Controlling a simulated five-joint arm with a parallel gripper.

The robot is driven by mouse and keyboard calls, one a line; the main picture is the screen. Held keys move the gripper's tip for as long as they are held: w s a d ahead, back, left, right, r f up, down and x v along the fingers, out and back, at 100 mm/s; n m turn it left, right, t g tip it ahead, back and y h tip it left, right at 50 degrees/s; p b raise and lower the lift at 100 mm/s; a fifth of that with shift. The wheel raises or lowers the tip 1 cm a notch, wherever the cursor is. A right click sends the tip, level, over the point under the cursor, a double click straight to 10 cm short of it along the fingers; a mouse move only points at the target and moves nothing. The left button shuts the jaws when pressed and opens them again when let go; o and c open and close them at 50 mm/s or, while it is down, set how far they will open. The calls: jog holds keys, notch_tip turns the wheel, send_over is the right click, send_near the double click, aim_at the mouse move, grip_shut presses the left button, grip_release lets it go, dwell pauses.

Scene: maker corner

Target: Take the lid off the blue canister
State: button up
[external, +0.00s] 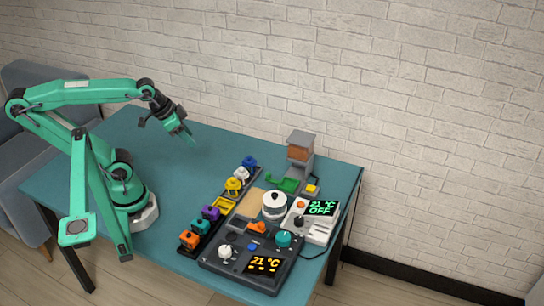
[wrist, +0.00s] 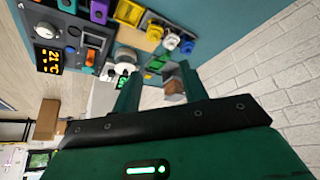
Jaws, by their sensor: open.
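A small blue canister (external: 249,162) stands at the far end of a row of coloured canisters on a dark rack. It also shows in the wrist view (wrist: 186,47), beyond my fingertips. It has a blue top; I cannot tell where the lid meets the body. My gripper (external: 188,138) is open and empty, in the air above the left part of the teal table, left of the blue canister and apart from it. In the wrist view my two green fingers (wrist: 160,88) are spread with nothing held between them.
White (external: 243,174), yellow (external: 233,186), purple (external: 210,213) and orange (external: 189,240) canisters share the row. A white lidded pot (external: 274,205), a grey dispenser (external: 301,148) and control boxes (external: 250,255) stand to its right. The teal table (external: 190,165) is clear left of the row.

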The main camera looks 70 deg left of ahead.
jog(key=m+g, duration=0.4)
jog(key=g, duration=0.2)
send_over(249, 156)
notch_tip(249, 156, down, 11)
jog(key=shift+s+d+r, duration=0.1)
jog(key=shift+f, duration=1.35)
jog(key=shift+f, duration=2.6)
